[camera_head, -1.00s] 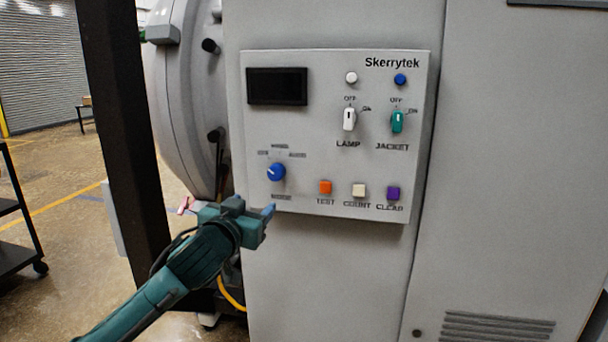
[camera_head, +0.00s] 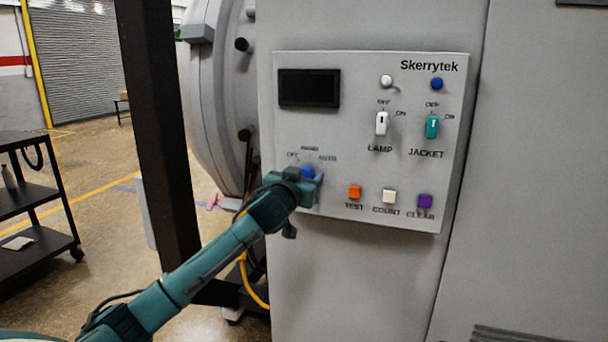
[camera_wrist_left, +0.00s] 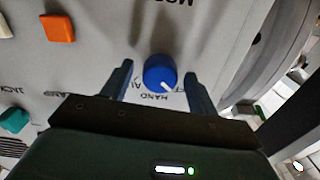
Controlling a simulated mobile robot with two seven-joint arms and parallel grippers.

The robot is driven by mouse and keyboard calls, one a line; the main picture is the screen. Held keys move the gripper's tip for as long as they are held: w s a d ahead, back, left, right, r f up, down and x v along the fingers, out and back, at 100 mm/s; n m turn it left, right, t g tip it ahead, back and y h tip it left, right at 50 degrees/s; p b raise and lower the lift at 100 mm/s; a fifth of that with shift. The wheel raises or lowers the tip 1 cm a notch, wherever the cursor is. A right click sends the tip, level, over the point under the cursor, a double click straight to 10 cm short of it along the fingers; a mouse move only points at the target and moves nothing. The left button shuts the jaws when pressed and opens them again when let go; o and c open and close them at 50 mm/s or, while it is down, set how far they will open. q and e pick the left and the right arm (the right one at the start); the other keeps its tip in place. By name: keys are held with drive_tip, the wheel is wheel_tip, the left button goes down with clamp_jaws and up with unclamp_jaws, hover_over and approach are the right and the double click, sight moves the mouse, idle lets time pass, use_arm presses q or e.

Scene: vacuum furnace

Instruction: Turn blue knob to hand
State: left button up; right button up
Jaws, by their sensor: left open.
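The blue knob (camera_head: 307,172) is on the lower left of the light grey control panel (camera_head: 365,95), partly hidden by my left gripper (camera_head: 305,178). In the left wrist view the blue knob (camera_wrist_left: 159,71) sits between the two open fingers of my left gripper (camera_wrist_left: 158,75), with a gap on each side. The white pointer line on the knob points to the lower right there, off to the side of the HAND label (camera_wrist_left: 155,97). In the head view, labels for OFF, HAND and AUTO stand around the top of the knob. My right gripper is not in view.
Orange (camera_head: 355,192), cream (camera_head: 389,197) and purple (camera_head: 425,201) buttons lie right of the knob. A white LAMP switch (camera_head: 382,123) and a teal JACKET switch (camera_head: 432,126) are above them. A dark post (camera_head: 160,150) stands left of the panel.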

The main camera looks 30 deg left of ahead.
use_arm(q)
drive_tip(key=shift+w, duration=0.35)
drive_tip(key=c, duration=1)
